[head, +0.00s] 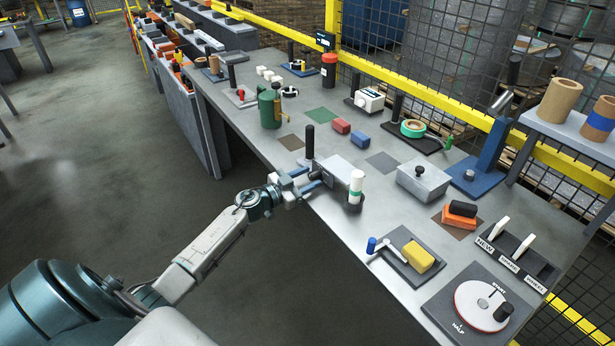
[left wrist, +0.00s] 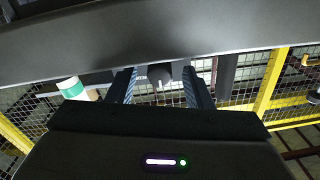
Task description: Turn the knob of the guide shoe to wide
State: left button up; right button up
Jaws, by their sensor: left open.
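The device at the table's front edge, which I take for the guide shoe, has a grey plate (head: 340,172) and an upright black handle (head: 309,142). A small dark round knob (left wrist: 160,73) shows in the left wrist view between my fingers, with a gap on each side. My left gripper (head: 306,181) is open at the device's front side, its fingers reaching towards the knob. It also shows in the left wrist view (left wrist: 161,88). No wide marking is readable, and the knob's setting cannot be told. My right gripper is not in view.
A crank plate with a yellow block (head: 418,257) and a red-and-white dial (head: 483,305) lie further right. Open floor (head: 270,265) lies before the table.

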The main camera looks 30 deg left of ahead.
pick_arm(q)
jog(key=shift+w+d, duration=0.1)
jog(key=shift+w, duration=0.05)
jog(key=shift+c, duration=0.3)
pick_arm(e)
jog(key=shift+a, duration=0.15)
pick_arm(q)
jog(key=c, duration=0.9)
jog(key=shift+c, duration=0.2)
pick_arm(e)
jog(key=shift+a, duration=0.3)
